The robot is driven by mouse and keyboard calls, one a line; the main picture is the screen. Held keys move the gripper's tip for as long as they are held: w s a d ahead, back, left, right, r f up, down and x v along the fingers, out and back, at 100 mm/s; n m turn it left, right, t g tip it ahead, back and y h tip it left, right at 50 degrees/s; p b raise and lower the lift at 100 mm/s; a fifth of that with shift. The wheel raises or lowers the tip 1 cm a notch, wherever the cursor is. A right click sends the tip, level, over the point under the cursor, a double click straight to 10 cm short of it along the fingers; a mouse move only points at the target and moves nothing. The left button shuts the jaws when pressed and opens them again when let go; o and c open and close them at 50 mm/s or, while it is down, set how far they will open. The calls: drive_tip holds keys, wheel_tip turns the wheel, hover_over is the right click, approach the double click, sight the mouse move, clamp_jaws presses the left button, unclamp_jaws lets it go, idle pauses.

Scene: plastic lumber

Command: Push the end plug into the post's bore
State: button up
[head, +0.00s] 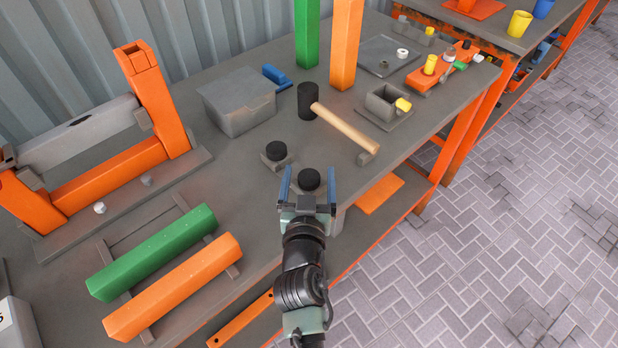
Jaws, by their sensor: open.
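Two black round plugs stand on the bench in the head view. One plug (277,151) rests on a small grey block. The other plug (309,179) shows between the blue fingers of my gripper (309,183). My gripper is open, with one finger to each side of that plug. I cannot tell whether the fingers are level with it, and its base is partly hidden. An orange post (152,95) stands in a frame at the left, with openings at its upper end. I cannot tell which opening is the bore. A green post (307,32) and an orange post (345,42) stand upright at the back.
A black-headed mallet (308,100) lies beyond the plugs, its wooden handle pointing right. A grey lidded box (238,103) stands behind them. Green (155,252) and orange (175,287) bars lie at front left. A small open grey box (384,104) stands right. The bench edge is close on my right.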

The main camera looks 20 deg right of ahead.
drive_tip(key=c, duration=1.4)
drive_tip(key=shift+r, duration=0.1)
